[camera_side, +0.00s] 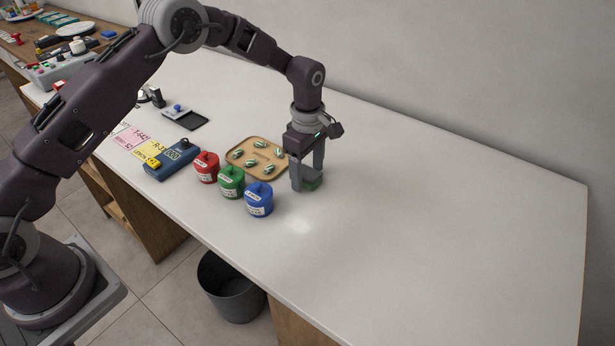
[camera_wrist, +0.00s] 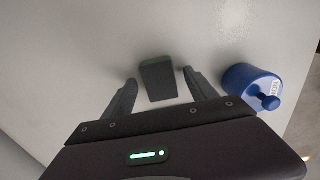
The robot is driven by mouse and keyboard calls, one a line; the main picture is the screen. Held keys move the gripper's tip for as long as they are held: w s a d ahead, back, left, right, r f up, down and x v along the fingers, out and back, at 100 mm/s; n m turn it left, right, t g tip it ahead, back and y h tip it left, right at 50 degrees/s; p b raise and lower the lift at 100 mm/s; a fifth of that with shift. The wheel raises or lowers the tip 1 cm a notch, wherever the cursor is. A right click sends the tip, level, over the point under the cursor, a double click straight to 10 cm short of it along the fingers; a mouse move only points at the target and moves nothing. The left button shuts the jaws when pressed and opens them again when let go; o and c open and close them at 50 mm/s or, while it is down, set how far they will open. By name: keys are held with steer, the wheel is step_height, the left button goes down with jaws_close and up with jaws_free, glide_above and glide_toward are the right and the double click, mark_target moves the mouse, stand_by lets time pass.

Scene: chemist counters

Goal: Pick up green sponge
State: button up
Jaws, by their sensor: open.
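The green sponge (camera_side: 312,181) is a small dark green block on the white counter, right of the blue jar. My gripper (camera_side: 307,184) points down over it, with its fingers low around the sponge. In the wrist view the sponge (camera_wrist: 159,78) looks dark, with a green far edge, and lies between the two fingertips of my gripper (camera_wrist: 159,76). Gaps show on both sides, so the fingers are open and do not appear to touch it. One finger hides part of the sponge in the side view.
A blue jar (camera_side: 259,200), a green jar (camera_side: 231,182) and a red jar (camera_side: 206,167) stand in a row to the left. Behind them is a tan tray (camera_side: 238,143) with several green-and-white pieces. A blue device (camera_side: 172,159) lies farther left. The counter (camera_side: 430,230) is clear to the right.

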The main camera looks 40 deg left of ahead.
mark_target(307, 173)
steer(key=c, duration=1.4)
step_height(307, 173, up, 10)
steer(key=shift+r, duration=0.1)
